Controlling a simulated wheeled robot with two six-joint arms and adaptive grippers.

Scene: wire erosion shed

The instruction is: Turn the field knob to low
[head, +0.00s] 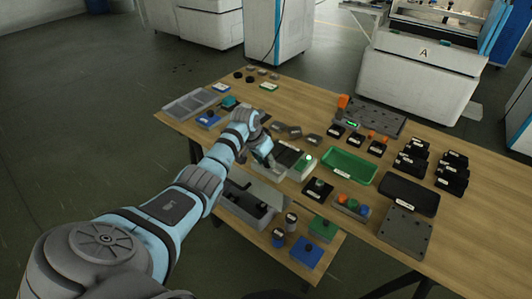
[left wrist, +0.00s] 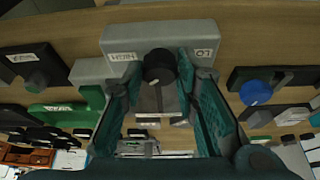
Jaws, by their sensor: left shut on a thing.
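The field knob (left wrist: 158,64) is a round black knob on a light grey box (left wrist: 116,42) in the left wrist view. Labels reading HIGH (left wrist: 122,57) and LO (left wrist: 203,53) sit on either side of it, upside down there. A small pale mark shows on the knob's lower edge; I cannot tell its exact setting. My left gripper (left wrist: 160,72) is shut on the knob, one teal-padded finger on each side. In the head view my left gripper (head: 270,160) reaches down at the middle of the table and hides the knob. My right gripper is not in view.
A green tray (head: 349,166) lies right of the gripper. Black labelled blocks (head: 411,163) and a dark plate with orange parts (head: 372,117) stand farther right and back. A blue knob (left wrist: 256,92) sits on a nearby dark box. Some bare wood (head: 475,215) shows at the right.

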